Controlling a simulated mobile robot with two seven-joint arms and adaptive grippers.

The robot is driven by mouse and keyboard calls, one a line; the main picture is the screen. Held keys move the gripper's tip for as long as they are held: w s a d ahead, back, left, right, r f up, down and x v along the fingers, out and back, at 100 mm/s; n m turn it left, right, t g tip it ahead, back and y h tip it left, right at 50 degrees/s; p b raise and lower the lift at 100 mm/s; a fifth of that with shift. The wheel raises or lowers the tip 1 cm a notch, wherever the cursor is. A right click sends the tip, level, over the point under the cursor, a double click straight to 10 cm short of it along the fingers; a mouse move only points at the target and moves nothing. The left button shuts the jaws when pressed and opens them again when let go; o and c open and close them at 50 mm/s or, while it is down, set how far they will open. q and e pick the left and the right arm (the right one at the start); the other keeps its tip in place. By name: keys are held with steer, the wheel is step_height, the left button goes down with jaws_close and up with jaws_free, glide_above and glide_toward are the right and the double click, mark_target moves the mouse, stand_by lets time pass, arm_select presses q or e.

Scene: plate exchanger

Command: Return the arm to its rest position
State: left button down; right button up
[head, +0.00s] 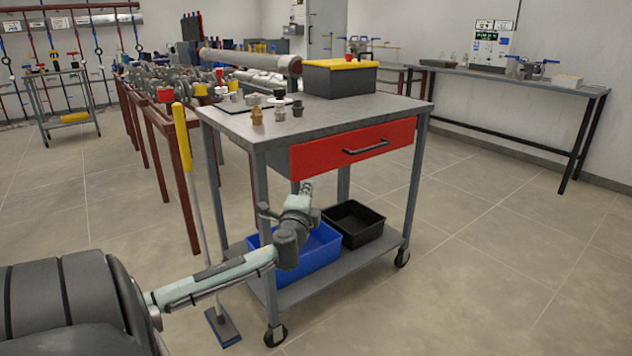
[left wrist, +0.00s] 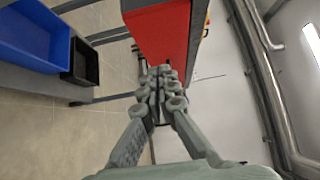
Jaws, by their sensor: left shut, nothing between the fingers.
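My left arm reaches in from the left in the head view. Its gripper (head: 306,188) is in front of the cart, just below the red drawer (head: 320,155), small and partly hidden by my wrist. In the left wrist view the left gripper (left wrist: 161,76) has its fingers together with nothing between them. The red drawer (left wrist: 158,32) fills the space beyond the fingertips there; I cannot tell whether they touch it. My right gripper is in neither view.
The grey cart (head: 410,112) carries small fittings and a toolbox (head: 340,80). Its lower shelf holds a blue bin (head: 316,252), behind my forearm, and a black bin (head: 353,224). A yellow-handled broom (head: 182,140) stands at the cart's left. The floor right of the cart is clear.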

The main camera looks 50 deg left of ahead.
arm_select(q)
steer(key=s+d+f+n+g+h, duration=0.1)
steer(key=s+d+f+n+g, duration=0.2)
steer(key=f, duration=0.4)
steer(key=s+d+f+g+h+p, duration=0.1)
steer(key=s+d+f, duration=0.3)
steer(key=f, duration=0.2)
steer(key=s+d+f+n+g+h, duration=0.2)
steer(key=s+d+f, duration=0.15)
steer(key=f, duration=0.35)
steer(key=s+d+f+n+g+h, duration=0.1)
steer(key=s+d+f+h, duration=0.1)
steer(key=d, duration=0.5)
steer(key=s+d+f+n+g+h+p, duration=0.1)
steer(key=s+d+f+g+h, duration=0.1)
steer(key=s+d+f, duration=0.3)
steer(key=s+d+f+n+g+h, duration=0.1)
steer(key=s+d+f, duration=0.3)
steer(key=d, duration=0.6)
steer(key=shift+s+f+g+h+p, duration=0.2)
steer(key=shift+s+g+h+p, duration=0.3)
steer(key=shift+s, duration=0.65)
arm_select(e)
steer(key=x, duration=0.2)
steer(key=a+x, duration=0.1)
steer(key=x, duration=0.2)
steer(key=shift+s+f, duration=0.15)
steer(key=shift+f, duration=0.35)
